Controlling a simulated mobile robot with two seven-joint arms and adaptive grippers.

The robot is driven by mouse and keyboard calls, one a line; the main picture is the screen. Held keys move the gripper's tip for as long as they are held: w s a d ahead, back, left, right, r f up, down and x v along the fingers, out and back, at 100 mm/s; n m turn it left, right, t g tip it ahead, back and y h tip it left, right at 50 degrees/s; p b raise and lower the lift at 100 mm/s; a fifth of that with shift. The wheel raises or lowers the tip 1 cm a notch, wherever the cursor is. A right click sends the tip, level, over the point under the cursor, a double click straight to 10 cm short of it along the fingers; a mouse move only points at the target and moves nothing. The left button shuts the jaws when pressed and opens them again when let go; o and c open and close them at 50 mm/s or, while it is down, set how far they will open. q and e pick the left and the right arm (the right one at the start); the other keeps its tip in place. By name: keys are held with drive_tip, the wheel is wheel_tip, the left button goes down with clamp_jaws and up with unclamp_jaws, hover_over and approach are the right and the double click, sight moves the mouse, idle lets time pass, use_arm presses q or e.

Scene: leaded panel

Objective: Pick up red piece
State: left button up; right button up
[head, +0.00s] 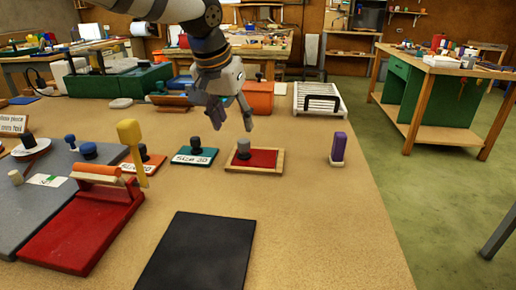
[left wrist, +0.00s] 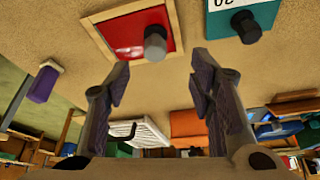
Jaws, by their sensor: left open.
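The red piece (head: 262,158) is a flat red square with a grey knob, lying in a light wooden frame (head: 281,163) on the tan table. In the left wrist view the red piece (left wrist: 120,32) is at the top, left of centre, with its grey knob pointing toward the camera side. My left gripper (head: 232,120) hangs above and slightly behind the red piece, pointing down. In the left wrist view its two fingers (left wrist: 160,78) are spread apart with nothing between them. The gripper does not touch the piece. My right gripper is not seen.
A teal piece marked with a label (head: 194,156) lies just left of the frame. A purple block (head: 338,149) stands to the right. A black mat (head: 200,252) and a red board (head: 75,232) lie in front. A white rack (head: 318,100) is behind.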

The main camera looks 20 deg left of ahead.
sight(243, 141)
use_arm(q)
drive_tip(key=x, duration=0.9)
drive_tip(key=shift+d, duration=0.35)
drive_tip(key=shift+r, duration=0.2)
drive_tip(key=shift+c, duration=0.5)
clamp_jaws()
